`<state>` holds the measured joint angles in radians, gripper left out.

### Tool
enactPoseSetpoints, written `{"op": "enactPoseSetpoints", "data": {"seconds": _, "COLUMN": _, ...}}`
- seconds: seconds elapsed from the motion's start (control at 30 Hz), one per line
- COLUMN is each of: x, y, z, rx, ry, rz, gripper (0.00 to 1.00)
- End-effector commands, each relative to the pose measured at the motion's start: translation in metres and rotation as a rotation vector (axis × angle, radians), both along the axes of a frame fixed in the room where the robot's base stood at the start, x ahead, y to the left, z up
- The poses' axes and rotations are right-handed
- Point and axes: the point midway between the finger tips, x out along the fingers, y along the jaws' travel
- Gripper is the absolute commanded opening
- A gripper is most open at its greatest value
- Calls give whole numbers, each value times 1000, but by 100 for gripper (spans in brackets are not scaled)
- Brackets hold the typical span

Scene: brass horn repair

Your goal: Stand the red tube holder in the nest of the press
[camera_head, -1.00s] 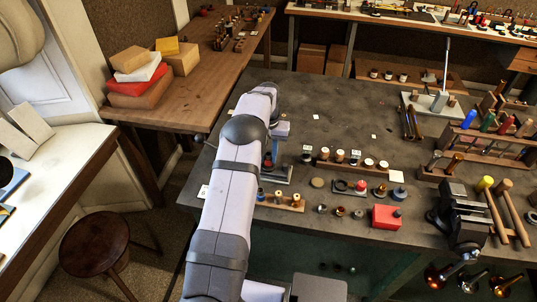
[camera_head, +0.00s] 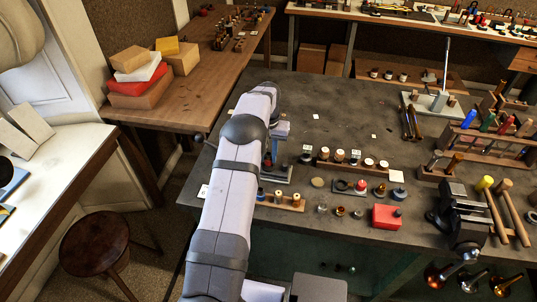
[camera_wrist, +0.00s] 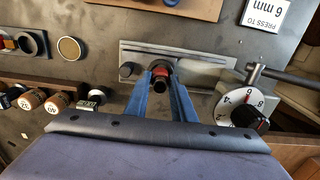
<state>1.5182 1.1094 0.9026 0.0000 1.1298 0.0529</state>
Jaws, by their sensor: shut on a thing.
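The red tube holder (camera_wrist: 162,72) is between the blue fingers of my gripper (camera_wrist: 161,82) in the wrist view. The gripper is shut on it. A dark round end of the holder or its tube faces the camera. The holder is over the grey base of the press (camera_wrist: 205,74), in front of a dark ring that may be the nest. I cannot tell whether it touches or sits in the nest. The press's white dial (camera_wrist: 240,110) is to the right.
A lever bar (camera_wrist: 290,78) extends right from the press by the dial. A wooden rack with labelled rolls (camera_wrist: 32,101) lies left in the wrist view. In the head view, a red box (camera_head: 385,216) and a vise (camera_head: 462,215) stand right. The back middle of the bench (camera_head: 340,100) is mostly clear.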

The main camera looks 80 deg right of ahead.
Motion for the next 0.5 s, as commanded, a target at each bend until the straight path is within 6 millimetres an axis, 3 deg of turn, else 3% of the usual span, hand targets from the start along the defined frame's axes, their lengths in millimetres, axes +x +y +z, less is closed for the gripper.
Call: {"op": "enactPoseSetpoints", "data": {"seconds": 0.5, "x": 0, "y": 0, "z": -7, "rx": -1, "ry": 0, "rz": 0, "gripper": 0}}
